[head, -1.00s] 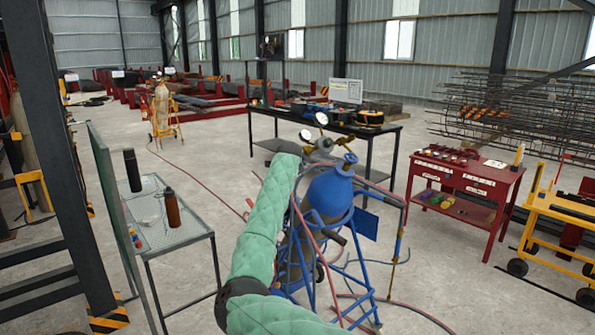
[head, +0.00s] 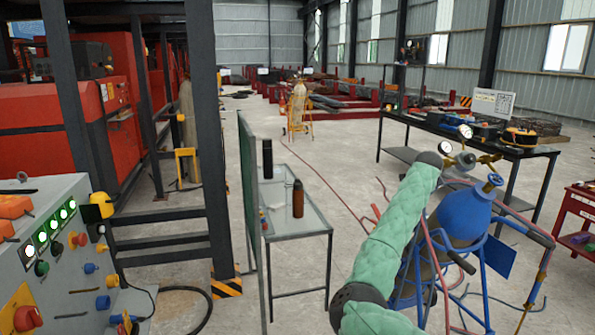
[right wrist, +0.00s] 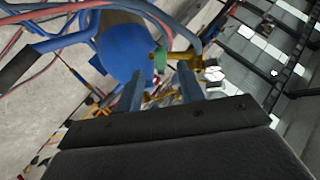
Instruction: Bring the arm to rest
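An arm of mine in a green quilted sleeve reaches up from the bottom right of the head view, beside the blue-topped gas cylinder (head: 463,218). I take it for my right arm. Its gripper is hidden there behind the sleeve's dark end. In the right wrist view my right gripper (right wrist: 160,69) has its two fingers apart, with a gap between them. The blue cylinder (right wrist: 122,48) and a brass fitting (right wrist: 186,58) lie beyond the fingers. I cannot tell whether a finger touches the fitting. My left gripper is not in view.
The cylinder stands in a blue cart (head: 497,255) with red hoses. A control panel (head: 60,245) fills the lower left. A glass-topped table (head: 290,222) with two bottles stands mid-view, and a black workbench (head: 400,124) behind. Concrete floor is open between the table and bench.

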